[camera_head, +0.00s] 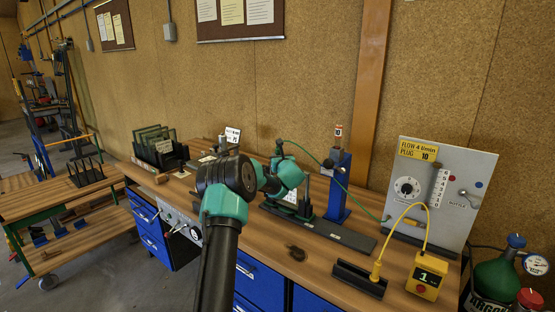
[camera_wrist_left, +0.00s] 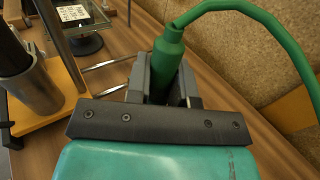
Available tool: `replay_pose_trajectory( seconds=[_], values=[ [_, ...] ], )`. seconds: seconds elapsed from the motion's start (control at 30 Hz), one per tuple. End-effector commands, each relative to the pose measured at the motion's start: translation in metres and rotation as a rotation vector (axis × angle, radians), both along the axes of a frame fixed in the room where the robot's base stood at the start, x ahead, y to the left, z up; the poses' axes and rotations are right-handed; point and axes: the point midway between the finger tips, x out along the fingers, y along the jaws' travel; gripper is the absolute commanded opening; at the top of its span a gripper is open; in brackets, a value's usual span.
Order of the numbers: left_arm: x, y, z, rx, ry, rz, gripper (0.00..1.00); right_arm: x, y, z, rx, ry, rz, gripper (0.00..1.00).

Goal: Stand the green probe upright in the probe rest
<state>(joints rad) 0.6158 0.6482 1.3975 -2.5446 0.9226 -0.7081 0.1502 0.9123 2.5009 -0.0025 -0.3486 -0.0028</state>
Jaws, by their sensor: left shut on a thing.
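The green probe (camera_wrist_left: 168,60) is between the two dark fingers of my left gripper (camera_wrist_left: 160,85), which is shut on it in the left wrist view. A green cable (camera_wrist_left: 225,6) leaves the probe's top end and bends over to the right. The probe's lower end is hidden by the gripper. In the head view my left gripper (camera_head: 278,163) is above the bench, partly hidden behind its own teal wrist. The cable (camera_head: 330,172) runs from there to the grey panel. I cannot tell for sure which object is the probe rest. My right gripper is not in view.
A metal cylinder (camera_wrist_left: 36,90) stands at left in the wrist view. A blue post (camera_head: 338,187) stands right of the gripper. The grey panel (camera_head: 425,210), a black tray (camera_head: 360,278) and a yellow meter (camera_head: 426,278) are farther right. A rack of dark plates (camera_head: 160,148) is left.

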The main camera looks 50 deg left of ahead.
Motion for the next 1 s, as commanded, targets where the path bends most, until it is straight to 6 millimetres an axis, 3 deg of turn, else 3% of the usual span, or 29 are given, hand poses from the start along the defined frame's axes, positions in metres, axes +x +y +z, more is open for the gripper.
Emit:
replay_pose_trajectory(
  seconds=[0.23, 0.47, 0.77, 1.0],
  values=[
    [0.000, 0.000, 0.012, 0.000, -0.001, 0.000, 0.00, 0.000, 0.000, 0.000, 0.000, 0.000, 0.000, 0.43],
    [0.000, 0.000, 0.038, 0.002, -0.003, 0.000, 0.00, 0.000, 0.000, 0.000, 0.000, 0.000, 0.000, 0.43],
    [-0.025, -0.029, 0.040, 0.000, 0.000, -0.001, 0.00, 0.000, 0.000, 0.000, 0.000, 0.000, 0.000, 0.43],
    [-0.058, -0.067, 0.045, 0.000, 0.000, -0.001, 0.00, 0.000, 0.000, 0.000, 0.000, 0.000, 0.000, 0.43]
  ],
)
